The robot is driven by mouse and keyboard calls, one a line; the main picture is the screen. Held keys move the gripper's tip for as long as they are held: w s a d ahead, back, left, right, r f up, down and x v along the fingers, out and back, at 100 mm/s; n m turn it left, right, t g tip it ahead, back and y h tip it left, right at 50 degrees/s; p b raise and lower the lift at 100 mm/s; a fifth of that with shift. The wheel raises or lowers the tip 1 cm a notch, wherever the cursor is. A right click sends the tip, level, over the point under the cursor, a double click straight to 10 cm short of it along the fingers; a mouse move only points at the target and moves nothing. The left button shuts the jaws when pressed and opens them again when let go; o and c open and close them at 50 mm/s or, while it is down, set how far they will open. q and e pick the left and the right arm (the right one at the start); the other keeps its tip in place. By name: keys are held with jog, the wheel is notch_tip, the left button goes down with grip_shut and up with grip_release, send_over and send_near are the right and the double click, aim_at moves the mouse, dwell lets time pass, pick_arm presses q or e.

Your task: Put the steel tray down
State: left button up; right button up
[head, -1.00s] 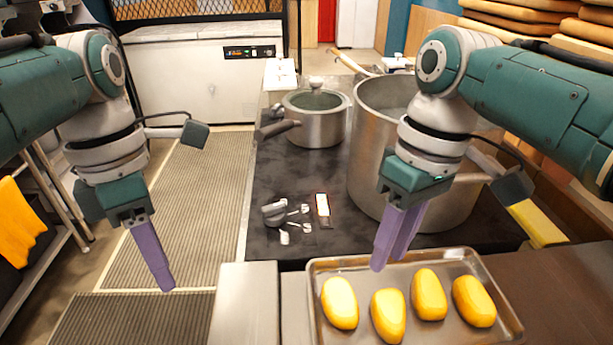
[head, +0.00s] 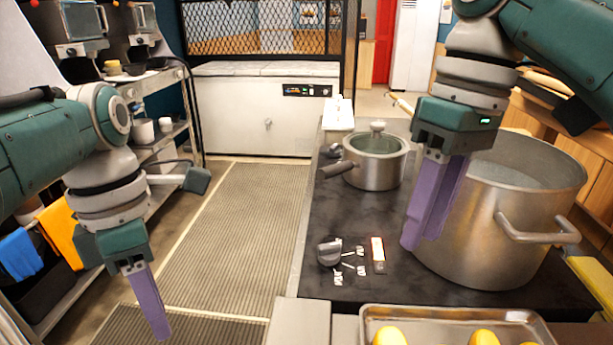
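The steel tray (head: 455,315) rests on the counter at the bottom right of the head view, its lower part cut off by the frame edge. Yellow oblong pieces (head: 389,336) lie in it. My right gripper (head: 424,240) is in front of the large steel pot, above and behind the tray and apart from it; its purple fingers look close together, and their gap is not clear. My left gripper (head: 155,325) hangs over the floor at lower left, away from the tray, with its fingers seen nearly in line. Neither gripper shows anything held.
The large steel pot (head: 550,200) and a smaller lidded pot (head: 375,165) stand on the dark stove top (head: 335,215). A knob (head: 329,252) is at the stove's front. A shelf rack (head: 165,145) stands at left. Matted floor (head: 235,235) is open between.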

jog(key=shift+d+r, duration=0.2)
jog(key=shift+r, duration=0.65)
